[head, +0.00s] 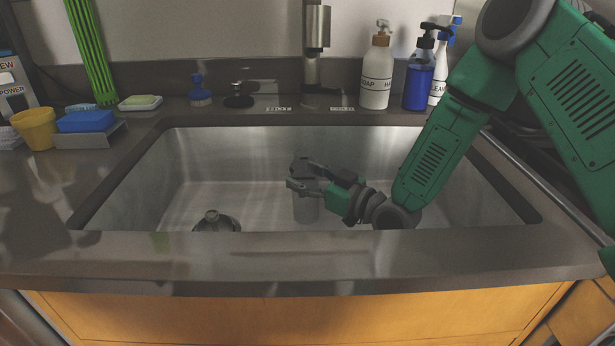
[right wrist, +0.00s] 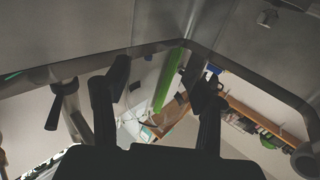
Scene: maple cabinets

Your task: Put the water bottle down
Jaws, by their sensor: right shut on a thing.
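A grey, see-through water bottle (head: 306,210) stands about upright inside the sink (head: 240,185), in the head view. My right gripper (head: 303,181) reaches in from the right and is shut on the upper part of the bottle. The fingers hide some of it. I cannot tell whether the bottle's base touches the sink floor. In the right wrist view the two dark fingers (right wrist: 160,85) stand apart, and I cannot make out the bottle between them. My left gripper is not in view.
A dark domed thing with a knob (head: 215,222) is at the sink's front left. The faucet (head: 316,40) rises behind. A soap bottle (head: 377,70) and a blue bottle (head: 419,80) stand at the back right. A yellow cup (head: 36,128) and blue sponge (head: 86,121) are left.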

